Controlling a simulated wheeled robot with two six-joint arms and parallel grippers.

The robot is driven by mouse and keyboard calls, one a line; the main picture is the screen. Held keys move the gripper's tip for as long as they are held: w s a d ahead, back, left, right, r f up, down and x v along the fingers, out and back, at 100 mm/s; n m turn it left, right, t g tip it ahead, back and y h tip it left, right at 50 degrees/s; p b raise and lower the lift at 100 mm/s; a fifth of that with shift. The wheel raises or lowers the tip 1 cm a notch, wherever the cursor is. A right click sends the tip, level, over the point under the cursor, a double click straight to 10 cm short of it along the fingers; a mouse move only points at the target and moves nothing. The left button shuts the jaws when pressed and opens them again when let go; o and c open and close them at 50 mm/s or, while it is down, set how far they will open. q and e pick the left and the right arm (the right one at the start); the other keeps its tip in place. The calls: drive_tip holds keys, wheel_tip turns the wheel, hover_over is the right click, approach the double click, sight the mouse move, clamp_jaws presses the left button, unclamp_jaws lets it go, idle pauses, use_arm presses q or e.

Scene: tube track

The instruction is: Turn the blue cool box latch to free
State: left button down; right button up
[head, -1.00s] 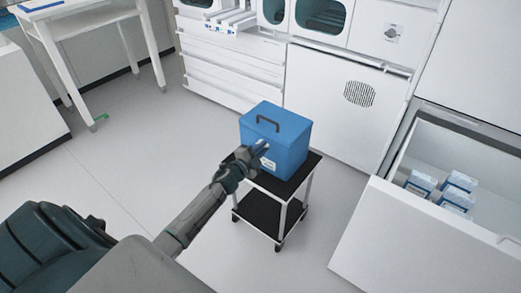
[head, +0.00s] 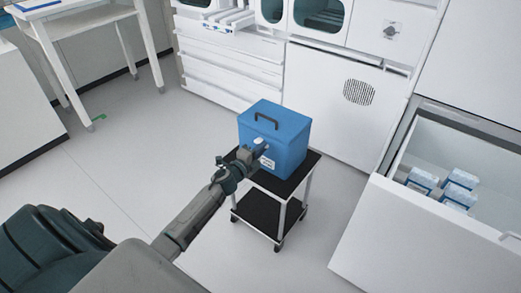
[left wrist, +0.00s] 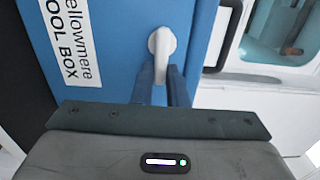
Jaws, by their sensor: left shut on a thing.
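The blue cool box (head: 285,147) stands closed on a small black-topped trolley in the head view, with a dark handle on its lid. Its white latch (left wrist: 160,43) is on the front face near the lid edge, and it also shows in the head view (head: 258,140). My left gripper (head: 262,150) reaches the front of the box. In the left wrist view my left gripper (left wrist: 162,75) has its two fingers close together on the latch's lower end. The fingers hide part of the latch. My right gripper is out of view.
The trolley (head: 258,212) has a lower black shelf and stands on open floor. An open drawer (head: 400,225) with several boxes is at the right. White cabinets (head: 335,110) stand behind the box. A white table is at the upper left.

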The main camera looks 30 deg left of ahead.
use_arm(q)
drive_tip(key=shift+f, duration=0.1)
drive_tip(key=c, duration=1.4)
unclamp_jaws()
drive_tip(key=shift+c, duration=0.2)
